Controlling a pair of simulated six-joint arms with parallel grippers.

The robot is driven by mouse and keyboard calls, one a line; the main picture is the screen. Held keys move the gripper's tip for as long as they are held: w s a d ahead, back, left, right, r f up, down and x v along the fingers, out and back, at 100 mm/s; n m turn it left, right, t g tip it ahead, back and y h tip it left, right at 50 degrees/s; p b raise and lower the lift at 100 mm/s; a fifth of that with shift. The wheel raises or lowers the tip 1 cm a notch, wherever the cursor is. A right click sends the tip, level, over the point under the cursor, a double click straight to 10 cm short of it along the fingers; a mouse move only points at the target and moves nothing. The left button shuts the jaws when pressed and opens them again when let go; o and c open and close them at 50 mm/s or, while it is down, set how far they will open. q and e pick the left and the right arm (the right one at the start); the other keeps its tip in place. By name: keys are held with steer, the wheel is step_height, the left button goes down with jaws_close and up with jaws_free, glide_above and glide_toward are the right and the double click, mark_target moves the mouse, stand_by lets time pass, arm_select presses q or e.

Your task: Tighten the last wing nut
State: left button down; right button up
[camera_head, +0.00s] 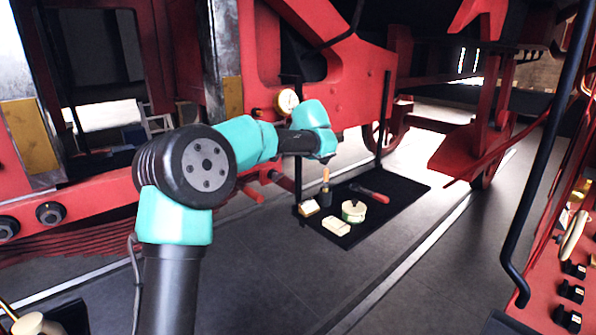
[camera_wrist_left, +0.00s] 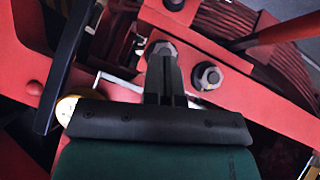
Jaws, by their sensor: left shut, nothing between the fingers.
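In the left wrist view, my left gripper (camera_wrist_left: 165,62) has its two dark fingers together, with nothing between them. Just beyond the fingertips is a grey nut (camera_wrist_left: 160,47) on the red frame; I cannot tell whether they touch. A second nut on a bolt (camera_wrist_left: 207,76) sits to its right. Neither shows clear wings, so I cannot tell which is the task's wing nut. In the head view my left arm reaches to the red frame below the gauge, and its fingers are hidden. My right gripper is not in view.
A round gauge (camera_head: 287,102) stands close by my left wrist. A black mat (camera_head: 405,187) on the floor holds a tin (camera_head: 353,211), a red-handled tool (camera_head: 370,193), a brush (camera_head: 325,188) and pale blocks. A red panel with knobs (camera_head: 567,290) is at right. Grey floor is clear in front.

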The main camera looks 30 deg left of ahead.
arm_select(q)
steer(key=shift+a, duration=0.1)
glide_above(277, 177)
steer(key=d, duration=0.2)
step_height(277, 177, down, 7)
steer(key=shift+w+d+f, duration=0.15)
steer(key=shift+w+f, duration=0.1)
steer(key=shift+f, duration=0.7)
steer(key=shift+w+d+f, duration=0.15)
steer(key=shift+w+f, duration=0.05)
steer(key=shift+f, duration=0.7)
